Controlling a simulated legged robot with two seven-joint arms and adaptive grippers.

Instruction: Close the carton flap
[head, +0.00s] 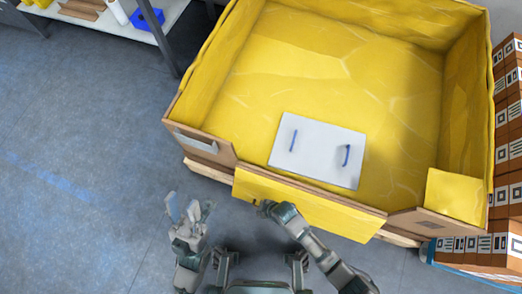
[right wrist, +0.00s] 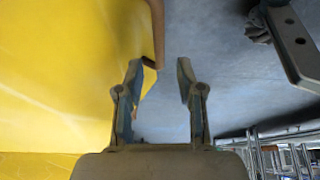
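A large carton (head: 213,150) with a bright yellow inside stands open in front of me. Its near flap (head: 310,210) is folded outward and down, its yellow face showing. My right gripper (head: 263,207) is at the flap's left end. In the right wrist view my right gripper (right wrist: 160,70) has its fingers apart. The yellow flap (right wrist: 70,70) fills the left side there, and its brown edge ends close to the left fingertip; I cannot tell if they touch. My left gripper (head: 187,207) is open and empty, left of the flap, over the floor.
A white panel (head: 318,150) with two blue handles lies inside the carton. Boxes with printed codes (head: 508,150) are stacked at the right. A shelf (head: 120,20) with a blue bin (head: 147,17) stands at the upper left. The floor (head: 80,170) at left is clear.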

